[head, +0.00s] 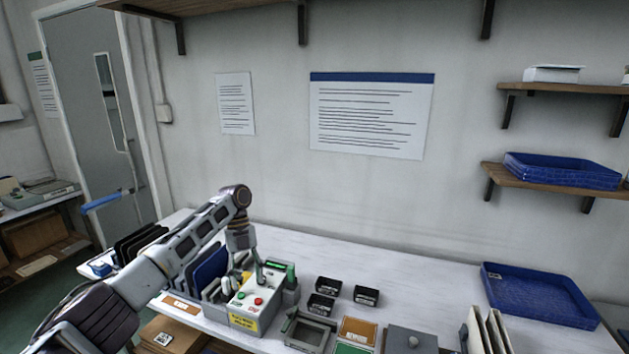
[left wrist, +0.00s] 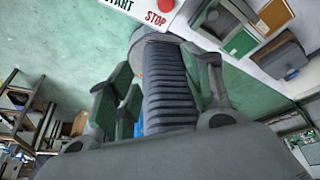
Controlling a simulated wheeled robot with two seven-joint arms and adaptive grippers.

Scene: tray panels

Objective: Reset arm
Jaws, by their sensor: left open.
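My left arm reaches in from the left in the head view and bends down at the wrist. My left gripper (head: 259,274) points down at the back of a grey control box (head: 268,318) with red and green buttons and a yellow label. The left wrist view shows my left gripper's fingers (left wrist: 165,88) spread apart. The box's white panel (left wrist: 130,8) with START and STOP lettering shows at that view's top edge. My right gripper is not in view.
Blue and black panels (head: 207,267) stand in a rack left of the box. Small black bins (head: 321,306), a grey frame (head: 308,333) and a grey lidded box (head: 410,340) sit to its right. A blue tray (head: 535,294) lies farther right. The table's back middle is clear.

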